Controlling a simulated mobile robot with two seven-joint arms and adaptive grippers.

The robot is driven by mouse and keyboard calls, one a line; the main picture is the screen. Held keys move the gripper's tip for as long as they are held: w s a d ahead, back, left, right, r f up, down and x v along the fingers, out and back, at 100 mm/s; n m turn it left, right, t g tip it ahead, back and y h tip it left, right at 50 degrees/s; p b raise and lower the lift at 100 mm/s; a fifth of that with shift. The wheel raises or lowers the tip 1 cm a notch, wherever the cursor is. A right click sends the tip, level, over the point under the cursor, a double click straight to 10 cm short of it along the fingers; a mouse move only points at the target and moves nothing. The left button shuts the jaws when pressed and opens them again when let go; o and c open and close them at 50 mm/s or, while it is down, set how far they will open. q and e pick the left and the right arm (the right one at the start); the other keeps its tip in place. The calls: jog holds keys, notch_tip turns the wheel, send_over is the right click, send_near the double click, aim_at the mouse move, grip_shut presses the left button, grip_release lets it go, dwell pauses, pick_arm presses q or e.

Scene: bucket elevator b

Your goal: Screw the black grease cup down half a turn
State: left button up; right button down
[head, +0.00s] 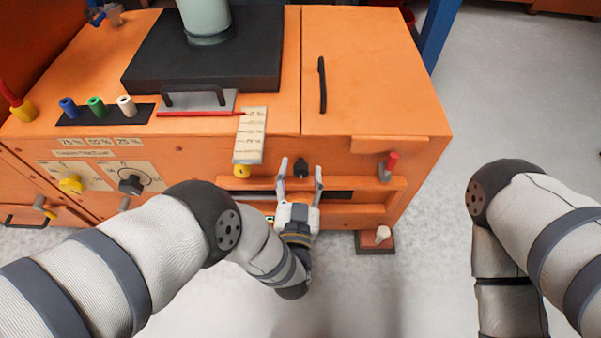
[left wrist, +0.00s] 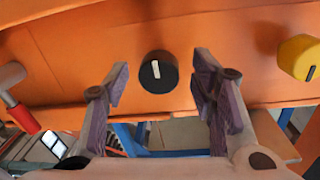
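The black grease cup (head: 301,168) sits on the front of the orange machine, just below its top edge. In the left wrist view the black grease cup (left wrist: 158,72) is a round knob with a white mark standing nearly upright. My left gripper (head: 300,174) is open, with its fingertips on either side of the cup. In the left wrist view its purple-padded fingers (left wrist: 161,80) show clear gaps to the cup. My right arm comes in at the right, but its gripper is out of view.
A yellow knob (head: 242,171) is left of the cup, under a hanging label strip (head: 250,135). A red-tipped lever (head: 389,166) is to the right. An orange ledge (head: 360,195) runs below the cup. A small block with a pale knob (head: 375,241) stands on the floor.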

pick_arm(q)
jog(key=s, duration=0.7)
jog(key=shift+s+a, duration=0.25)
